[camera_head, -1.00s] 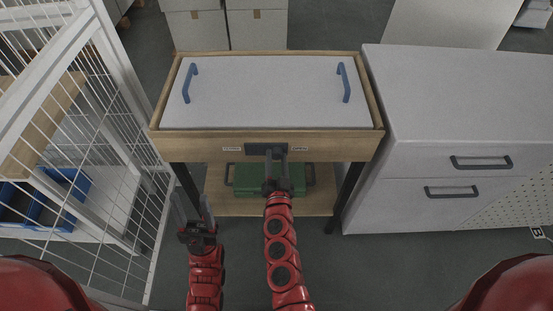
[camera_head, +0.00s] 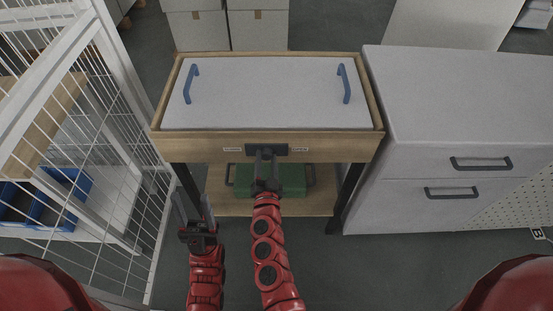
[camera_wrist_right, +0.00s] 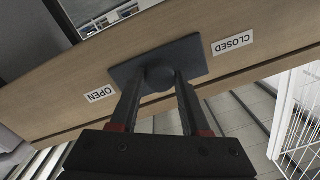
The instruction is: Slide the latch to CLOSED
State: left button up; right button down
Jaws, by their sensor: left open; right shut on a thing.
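The latch is a dark plate (camera_head: 281,149) with a round knob (camera_wrist_right: 158,77), on the front wooden rail of the table. The knob sits near the middle of the plate. A CLOSED label (camera_head: 232,150) is left of the plate and an OPEN label (camera_head: 299,150) right of it; in the right wrist view the CLOSED label (camera_wrist_right: 233,42) is on the right and the OPEN label (camera_wrist_right: 101,93) on the left. My right gripper (camera_head: 266,156) is shut on the knob. My left gripper (camera_head: 194,219) is open and empty, low in front of the table's left leg.
A white lid panel (camera_head: 270,92) with two blue handles lies inside the wooden frame. A green case (camera_head: 290,180) is on the lower shelf. A white wire cage (camera_head: 110,150) stands left, and a white drawer cabinet (camera_head: 455,110) right.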

aim_at(255, 151)
jog(key=a, duration=0.3)
jog(key=shift+a, duration=0.15)
jog(key=c, duration=0.7)
grip_release()
jog(key=o, duration=0.3)
jog(key=shift+a, duration=0.15)
jog(key=shift+o, duration=0.2)
jog(key=s+p, duration=0.4)
jog(key=s, duration=1.3)
jog(key=shift+s+d+p, duration=0.2)
jog(key=shift+d+p, duration=0.2)
